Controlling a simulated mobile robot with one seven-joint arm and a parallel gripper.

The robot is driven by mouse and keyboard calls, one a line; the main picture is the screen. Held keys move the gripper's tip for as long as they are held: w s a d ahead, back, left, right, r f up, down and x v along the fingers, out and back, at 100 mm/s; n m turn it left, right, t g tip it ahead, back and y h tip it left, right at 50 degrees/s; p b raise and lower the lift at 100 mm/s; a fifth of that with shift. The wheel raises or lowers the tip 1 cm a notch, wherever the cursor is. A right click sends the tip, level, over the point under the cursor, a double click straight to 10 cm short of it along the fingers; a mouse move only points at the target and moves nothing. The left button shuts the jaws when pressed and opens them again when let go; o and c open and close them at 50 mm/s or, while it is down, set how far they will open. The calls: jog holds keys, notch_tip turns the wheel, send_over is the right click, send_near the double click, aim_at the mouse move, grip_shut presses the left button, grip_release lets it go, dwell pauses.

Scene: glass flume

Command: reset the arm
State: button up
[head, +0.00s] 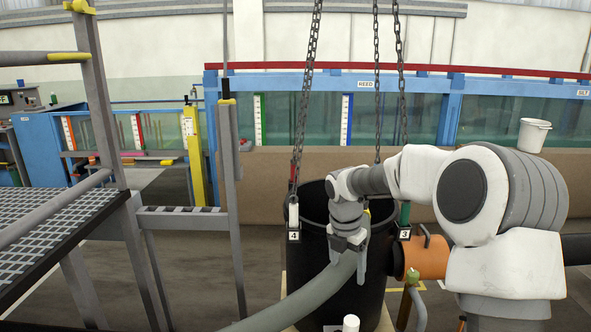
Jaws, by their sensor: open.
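My arm reaches in from the right, white and grey, and bends down over a large black barrel (322,295). My gripper (352,268) points down at the barrel's front side and is open. A thick grey-green hose (290,306) rises from the bottom edge to the gripper and its upper end meets the fingers. I cannot tell whether the hose lies between the fingers or just in front of them. The gripper and arm hide part of the barrel's rim.
Chains (306,90) hang to the barrel, with tags 4 (294,236) and 3 (405,232). An orange pipe section (424,258) is at its right. A grated platform with rails (60,215) stands left. Behind are the blue-framed glass flume (420,116) and a white bucket (532,136).

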jog(key=s+d+r+m+t+p, duration=0.1)
jog(key=s+r+m+t+p, duration=0.15)
jog(key=s+r+m, duration=1.15)
jog(key=s+r+m+t+p, duration=0.1)
jog(key=s+r+m+p, duration=0.1)
jog(key=s+m, duration=0.4)
jog(key=s+r+m+t+y+p, duration=0.1)
jog(key=s+r+m, duration=0.1)
jog(key=s+m, duration=0.5)
jog(key=s, duration=0.4)
jog(key=shift+d+r+p, duration=0.3)
jog(key=shift+r+p, duration=0.05)
jog(key=shift+p, duration=0.05)
jog(key=shift+s+f, duration=0.1)
jog(key=shift+s, duration=0.1)
jog(key=c, duration=0.4)
jog(key=shift+a, duration=0.2)
